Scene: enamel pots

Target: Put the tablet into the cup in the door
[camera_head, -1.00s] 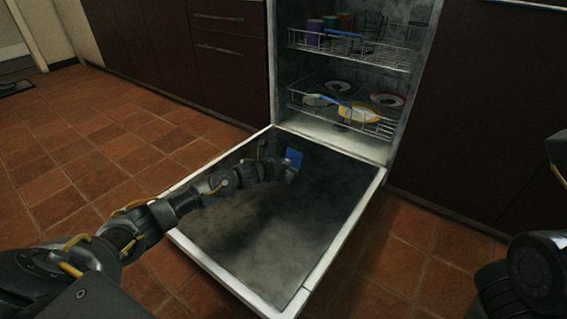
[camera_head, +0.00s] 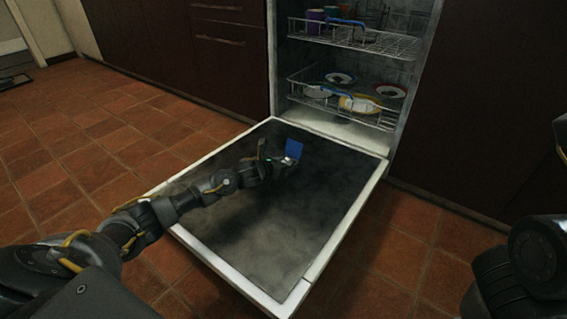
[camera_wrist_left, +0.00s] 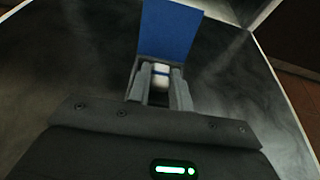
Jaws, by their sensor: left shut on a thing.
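The dishwasher door (camera_head: 240,247) lies folded down flat. The cup in the door shows by its raised blue lid (camera_head: 295,148), standing open near the hinge end; the lid also shows in the left wrist view (camera_wrist_left: 170,30). My left gripper (camera_head: 283,162) is low over the door at the cup, in front of the lid. It is shut on the tablet (camera_wrist_left: 162,76), white with a blue band, which shows between the fingers. The tablet is at the cup's opening; I cannot tell how deep it sits. The cup's inside is mostly hidden by the fingers.
Above the door's far end are a lower rack (camera_head: 345,108) with plates and bowls and an upper rack (camera_head: 350,38) with cups. Dark cabinets (camera_head: 225,60) stand on both sides. Most of the door is clear. My right arm is at the right edge.

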